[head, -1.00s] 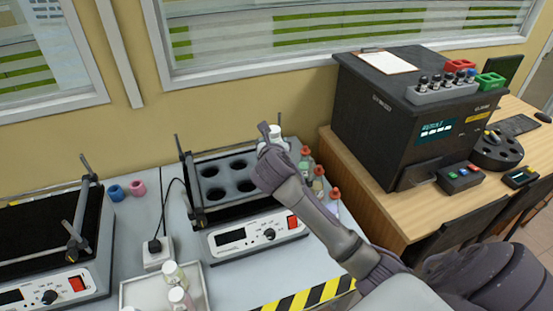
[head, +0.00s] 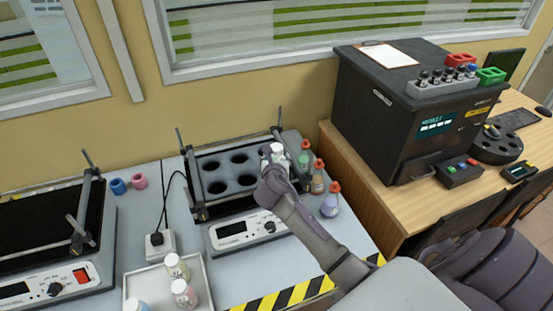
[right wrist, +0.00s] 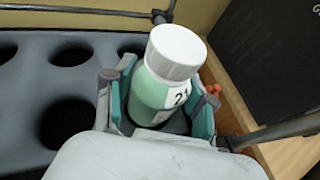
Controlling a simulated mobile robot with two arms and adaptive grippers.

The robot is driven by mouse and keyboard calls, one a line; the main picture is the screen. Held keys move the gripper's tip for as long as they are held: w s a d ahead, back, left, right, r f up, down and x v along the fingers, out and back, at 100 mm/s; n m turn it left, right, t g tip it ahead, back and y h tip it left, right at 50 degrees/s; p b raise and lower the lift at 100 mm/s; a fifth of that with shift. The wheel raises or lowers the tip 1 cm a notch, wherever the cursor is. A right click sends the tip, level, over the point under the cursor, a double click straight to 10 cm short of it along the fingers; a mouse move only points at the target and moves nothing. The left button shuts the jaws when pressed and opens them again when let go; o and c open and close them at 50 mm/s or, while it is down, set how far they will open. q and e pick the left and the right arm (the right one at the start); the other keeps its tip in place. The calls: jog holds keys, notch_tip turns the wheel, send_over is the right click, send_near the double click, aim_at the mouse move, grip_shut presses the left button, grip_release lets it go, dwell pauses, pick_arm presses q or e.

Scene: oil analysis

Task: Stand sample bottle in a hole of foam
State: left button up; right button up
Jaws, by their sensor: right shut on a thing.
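The sample bottle has a white cap (head: 277,149) in the head view. In the right wrist view the bottle (right wrist: 150,98) shows a pale green body and a label reading 21. My right gripper (head: 275,160) is shut around its body, and the bottle stands roughly upright with a slight tilt. The grey foam (head: 228,173), with several round dark holes, sits in the shaker frame. The bottle is at the foam's right end; its base is hidden, so I cannot tell whether it is in a hole. The foam (right wrist: 28,88) also shows left of the gripper. My left gripper is not in view.
Upright clamp posts (head: 281,128) stand at the shaker's corners. Several red-capped bottles (head: 330,205) stand close to the right. A white tray (head: 205,285) with bottles is at the front left. The holes left of the gripper look empty.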

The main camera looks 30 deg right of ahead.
jog(key=o, duration=1.3)
jog(key=shift+f, duration=0.15)
jog(key=shift+r, duration=0.2)
jog(key=v, duration=1.2)
jog(key=shift+f, duration=0.1)
